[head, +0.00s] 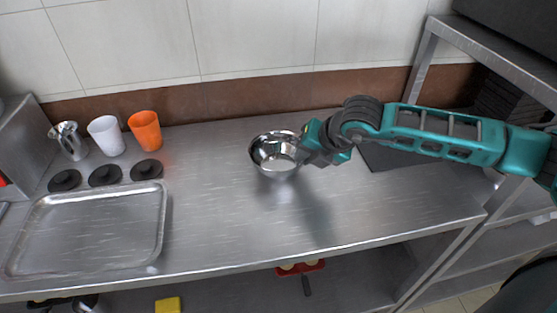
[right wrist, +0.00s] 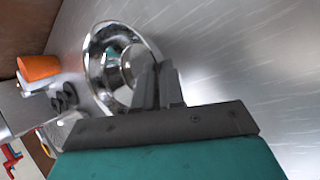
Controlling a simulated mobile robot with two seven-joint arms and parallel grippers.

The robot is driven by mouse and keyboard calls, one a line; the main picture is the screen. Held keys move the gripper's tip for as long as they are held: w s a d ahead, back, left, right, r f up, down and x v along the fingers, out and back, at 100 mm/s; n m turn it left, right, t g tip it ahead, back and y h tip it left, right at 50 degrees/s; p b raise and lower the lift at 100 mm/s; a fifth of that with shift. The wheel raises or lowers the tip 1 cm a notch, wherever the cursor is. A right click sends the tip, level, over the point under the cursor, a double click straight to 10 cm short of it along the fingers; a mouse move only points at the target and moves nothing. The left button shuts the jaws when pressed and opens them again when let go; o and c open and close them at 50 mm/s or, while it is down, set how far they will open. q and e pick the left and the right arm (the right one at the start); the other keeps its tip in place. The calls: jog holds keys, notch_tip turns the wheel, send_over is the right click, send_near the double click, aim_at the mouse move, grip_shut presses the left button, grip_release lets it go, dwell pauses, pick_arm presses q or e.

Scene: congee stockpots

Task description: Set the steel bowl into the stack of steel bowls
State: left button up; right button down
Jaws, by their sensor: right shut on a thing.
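A shiny steel bowl (head: 275,150) is upright, its opening up, near the middle of the steel counter in the head view. My right gripper (head: 304,148) is at the bowl's right side, shut on its rim. In the right wrist view the fingers (right wrist: 158,82) meet the near side of the bowl (right wrist: 104,58). No separate stack of steel bowls shows. I cannot tell whether other bowls sit under this one, or whether it hangs just above the counter. My left gripper is not in view.
A steel tray (head: 88,232) lies at the counter's left. Behind it are several black discs (head: 105,175), a steel cup (head: 69,140), a white cup (head: 106,136) and an orange cup (head: 145,132). Counter (head: 215,215) between tray and bowl is clear. A metal rack (head: 425,60) stands right.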

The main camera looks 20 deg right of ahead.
jog(key=shift+r, duration=0.15)
dwell(0.4)
notch_tip(320, 180, up, 20)
jog(key=s+a+f+m+g+h, duration=0.3)
jog(key=a+f+m+g+h, duration=0.1)
jog(key=m, duration=0.9)
jog(key=s+a+f+m+g+h, duration=0.3)
jog(key=f+m+g, duration=0.3)
jog(key=m, duration=0.8)
notch_tip(320, 180, down, 3)
jog(key=shift+a+f+h, duration=0.15)
jog(key=shift+a+h, duration=0.35)
jog(key=shift+a, duration=0.1)
jog(key=shift+w, duration=0.1)
